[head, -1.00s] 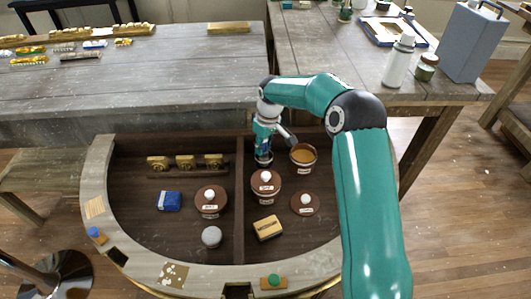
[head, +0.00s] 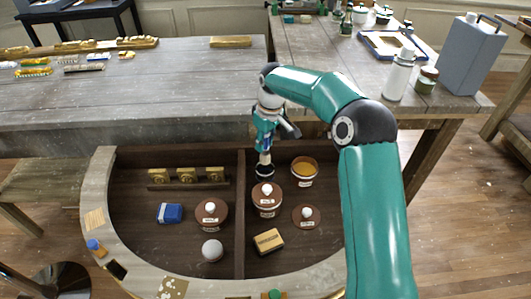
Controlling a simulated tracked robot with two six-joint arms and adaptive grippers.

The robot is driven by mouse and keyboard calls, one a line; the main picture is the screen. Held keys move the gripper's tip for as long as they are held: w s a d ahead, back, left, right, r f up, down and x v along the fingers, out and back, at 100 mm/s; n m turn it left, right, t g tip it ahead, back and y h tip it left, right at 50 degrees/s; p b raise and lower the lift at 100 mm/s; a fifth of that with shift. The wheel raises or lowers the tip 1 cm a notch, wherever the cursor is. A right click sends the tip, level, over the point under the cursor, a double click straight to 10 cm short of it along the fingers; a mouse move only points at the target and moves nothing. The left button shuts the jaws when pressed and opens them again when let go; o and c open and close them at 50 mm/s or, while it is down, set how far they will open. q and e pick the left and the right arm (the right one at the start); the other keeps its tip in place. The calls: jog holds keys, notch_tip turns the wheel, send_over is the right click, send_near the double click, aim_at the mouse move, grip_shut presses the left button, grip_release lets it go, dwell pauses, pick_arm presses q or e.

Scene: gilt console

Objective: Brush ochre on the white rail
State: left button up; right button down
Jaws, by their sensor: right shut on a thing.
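My right gripper (head: 266,138) is in the middle of the head view, pointing down over the far part of the console tray (head: 131,240). It is shut on a slim pale upright thing (head: 264,158), probably a brush handle. A dark round piece (head: 264,172) shows at its lower end; I cannot tell whether it belongs to the brush or is a holder. An open pot of ochre (head: 304,168) stands just right of it. I cannot pick out the white rail with certainty. My left gripper is not in view.
Lidded brown pots stand in the tray, one at centre (head: 267,198) and one left (head: 211,214). A loose lid (head: 306,216), a tan block (head: 269,241), a blue block (head: 169,213), a white ball (head: 212,250) and a gilt-block rack (head: 187,178) lie around. A divider (head: 240,225) splits the tray.

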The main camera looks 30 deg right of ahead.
notch_tip(320, 180, up, 12)
jog(key=shift+f+p, duration=0.1)
jog(key=shift+p, duration=0.75)
jog(key=shift+r, duration=0.25)
jog(key=shift+s+d+f+p, duration=0.1)
jog(key=shift+s+d+p, duration=0.05)
jog(key=shift+d+p, duration=0.25)
jog(key=s+d+f+g, duration=0.1)
jog(key=d+f, duration=0.1)
jog(key=f, duration=0.2)
jog(key=s+d+f+g+h, duration=0.1)
jog(key=s+d+f, duration=0.1)
jog(key=f, duration=0.3)
jog(key=s+d+f+g+b, duration=0.1)
jog(key=s+d+f, duration=0.1)
jog(key=f, duration=0.3)
jog(key=shift+s+d+f+g+h, duration=0.1)
jog(key=shift+d+f+g+h, duration=0.1)
jog(key=shift+d, duration=0.25)
jog(key=shift+s+d+f+g+h, duration=0.1)
jog(key=shift+d+g+h, duration=0.1)
jog(key=shift+d, duration=0.25)
jog(key=shift+f+b, duration=0.35)
jog(key=shift+f, duration=0.1)
jog(key=shift+f, duration=0.1)
dwell(0.4)
